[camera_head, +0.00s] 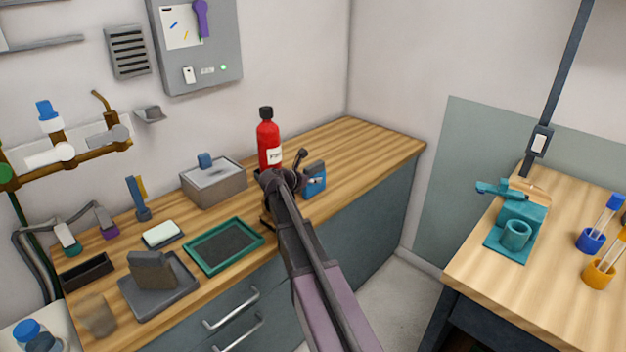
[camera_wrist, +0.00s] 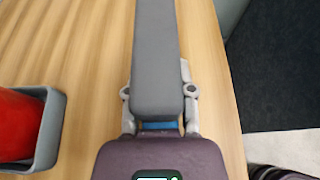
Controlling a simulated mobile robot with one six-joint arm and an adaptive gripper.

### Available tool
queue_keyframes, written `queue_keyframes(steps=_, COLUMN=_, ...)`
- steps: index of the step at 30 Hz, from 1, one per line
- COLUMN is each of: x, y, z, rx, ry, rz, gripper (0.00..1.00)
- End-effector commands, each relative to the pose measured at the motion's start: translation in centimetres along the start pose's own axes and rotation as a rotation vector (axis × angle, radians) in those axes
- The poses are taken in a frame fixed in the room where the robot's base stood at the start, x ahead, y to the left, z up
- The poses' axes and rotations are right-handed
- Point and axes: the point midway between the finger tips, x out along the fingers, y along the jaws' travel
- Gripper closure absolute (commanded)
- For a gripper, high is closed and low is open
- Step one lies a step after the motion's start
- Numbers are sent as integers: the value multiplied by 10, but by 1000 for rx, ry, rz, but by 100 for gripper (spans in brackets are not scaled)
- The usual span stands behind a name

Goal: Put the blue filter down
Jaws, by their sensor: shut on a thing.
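The blue filter (camera_head: 315,187) shows in the head view as a small box with a blue face and a grey upper part. It is at the front half of the wooden counter, right of the red bottle. My gripper (camera_head: 297,178) is shut on it from the left and front. In the wrist view a long grey block (camera_wrist: 155,60) with a blue strip sits between the two fingers of my gripper (camera_wrist: 160,108). Whether its underside touches the counter is hidden.
A red bottle (camera_head: 268,143) stands close behind and left, in a grey holder (camera_wrist: 50,130). The wooden counter (camera_head: 370,145) is clear to the right and behind. A green-rimmed tray (camera_head: 205,265) and a lidded grey box (camera_head: 213,187) lie left. A separate table (camera_head: 480,255) stands right.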

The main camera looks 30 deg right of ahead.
Motion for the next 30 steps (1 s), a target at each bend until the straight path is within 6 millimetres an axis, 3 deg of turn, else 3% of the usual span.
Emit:
queue_keyframes(steps=13, x=-14, y=0, z=35, rx=0, ry=0, rz=0, gripper=100)
queue_keyframes(steps=21, x=-54, y=-58, z=19, rx=0, ry=0, rz=1, gripper=100)
queue_keyframes(steps=30, x=-89, y=-105, z=10, rx=-1, ry=0, rz=1, gripper=100)
